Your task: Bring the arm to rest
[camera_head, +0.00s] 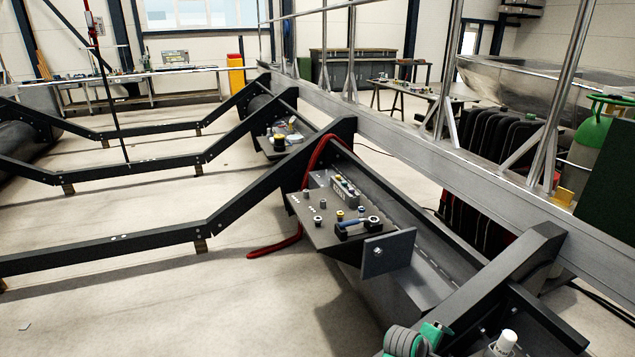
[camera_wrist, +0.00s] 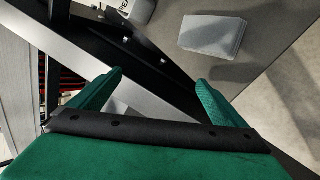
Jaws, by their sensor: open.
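My gripper (camera_wrist: 160,92) shows in the wrist view with two green fingers spread apart and nothing held between them. Behind the gap lie a dark beam and a pale metal strip; whether the fingers touch them I cannot tell. In the head view, part of my arm with green and grey pieces shows at the bottom edge, low beside the dark frame beam (camera_head: 500,283). The fingertips are not clear there.
A dark work plate (camera_head: 322,222) with small fittings and a blue-handled tool (camera_head: 350,224) sits on the float. A red hose (camera_head: 318,158) hangs over the beam. A white-capped item (camera_head: 505,342) stands near my arm. Bare floor (camera_head: 130,300) lies at left.

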